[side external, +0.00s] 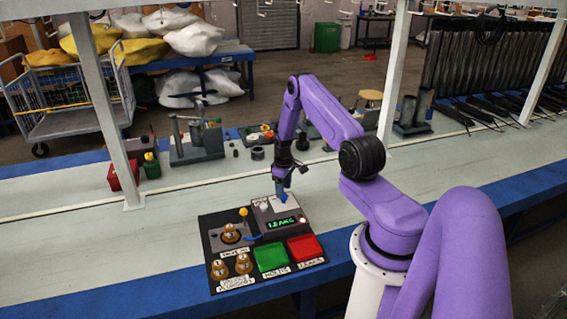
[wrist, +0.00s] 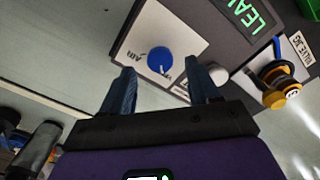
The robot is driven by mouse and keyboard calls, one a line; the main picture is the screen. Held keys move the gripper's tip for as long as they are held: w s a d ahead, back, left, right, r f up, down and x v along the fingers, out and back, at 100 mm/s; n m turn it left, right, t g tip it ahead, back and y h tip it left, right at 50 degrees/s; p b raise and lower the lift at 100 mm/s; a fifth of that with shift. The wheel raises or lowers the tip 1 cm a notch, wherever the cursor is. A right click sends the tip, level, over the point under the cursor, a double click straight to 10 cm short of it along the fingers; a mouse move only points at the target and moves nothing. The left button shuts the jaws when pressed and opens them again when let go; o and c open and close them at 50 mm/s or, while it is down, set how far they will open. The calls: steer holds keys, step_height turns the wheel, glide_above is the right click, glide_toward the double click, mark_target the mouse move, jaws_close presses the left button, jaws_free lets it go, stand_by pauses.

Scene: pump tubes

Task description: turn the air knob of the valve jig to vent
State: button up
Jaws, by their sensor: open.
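The valve jig (side external: 258,217) is a dark box with a pale top plate and a green display whose letters begin "LEAK". It stands on a black board. In the wrist view the blue round air knob (wrist: 160,61) sits on the white plate (wrist: 185,35), with "AIR" lettered to its left and another label, partly hidden, below right. The knob's pointer direction is too small to tell surely. My gripper (side external: 282,192) is over the jig, pointing down. Its two blue fingers (wrist: 160,84) are open and apart, on either side of the knob's line; contact cannot be told.
The board also holds a green tray (side external: 270,257), a red tray (side external: 305,248), several brass fittings (side external: 230,233) and a yellow-topped stem (side external: 243,212). A grey fixture (side external: 196,145) and small parts stand behind. Bare bench (side external: 165,235) lies left of the board.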

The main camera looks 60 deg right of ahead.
step_height(320, 180, up, 15)
stand_by(0.4)
steer(key=shift+f, duration=0.15)
